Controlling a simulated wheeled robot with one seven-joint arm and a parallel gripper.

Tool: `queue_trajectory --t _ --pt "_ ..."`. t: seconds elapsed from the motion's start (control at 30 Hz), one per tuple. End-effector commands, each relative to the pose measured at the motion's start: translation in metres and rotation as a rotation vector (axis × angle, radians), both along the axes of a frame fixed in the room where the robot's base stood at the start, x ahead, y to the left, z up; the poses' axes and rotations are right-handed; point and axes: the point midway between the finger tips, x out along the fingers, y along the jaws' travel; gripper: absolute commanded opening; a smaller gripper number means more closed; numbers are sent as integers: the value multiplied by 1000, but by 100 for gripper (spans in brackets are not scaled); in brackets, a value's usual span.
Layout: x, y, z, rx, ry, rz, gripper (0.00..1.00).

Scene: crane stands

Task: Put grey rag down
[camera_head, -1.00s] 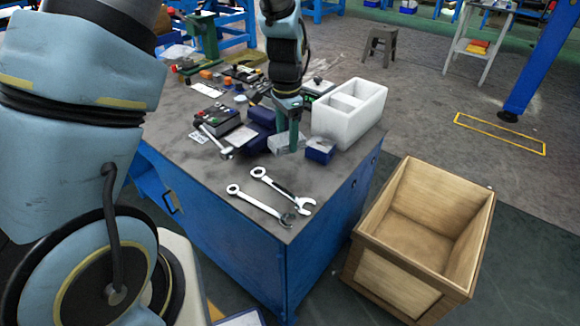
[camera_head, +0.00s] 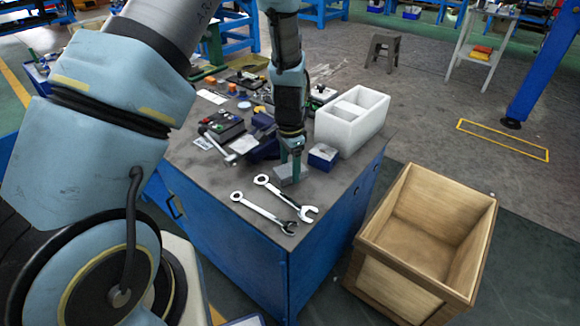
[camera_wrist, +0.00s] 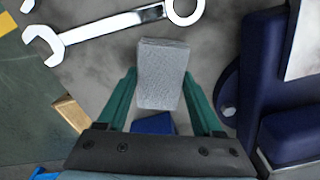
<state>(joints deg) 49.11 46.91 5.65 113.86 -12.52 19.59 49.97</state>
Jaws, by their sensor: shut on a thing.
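The grey rag (camera_head: 285,176) looks like a small folded grey block. My gripper (camera_head: 290,172) points down and is shut on it, at or just above the table top, behind the wrenches. I cannot tell if the rag touches the surface. In the wrist view the rag (camera_wrist: 163,70) sits between the green fingers of my gripper (camera_wrist: 160,78), with part of it reaching past the fingertips. The workbench (camera_head: 225,245) is blue with a dark grey top.
Two wrenches (camera_head: 262,211) (camera_head: 285,196) lie just in front of the rag. A blue box (camera_head: 322,156) and a white foam box (camera_head: 348,135) stand to its right. Tools and a dark case (camera_head: 223,127) lie at left. A wooden crate (camera_head: 372,278) stands on the floor at right.

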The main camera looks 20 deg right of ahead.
Motion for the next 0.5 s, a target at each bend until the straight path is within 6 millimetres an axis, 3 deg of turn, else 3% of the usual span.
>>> queue_trajectory --t 0.03,0.27,0.5 --pt "0 0 -1 0 0 0 71" --pt "0 0 0 0 0 0 97" --pt "0 0 0 0 0 0 97"
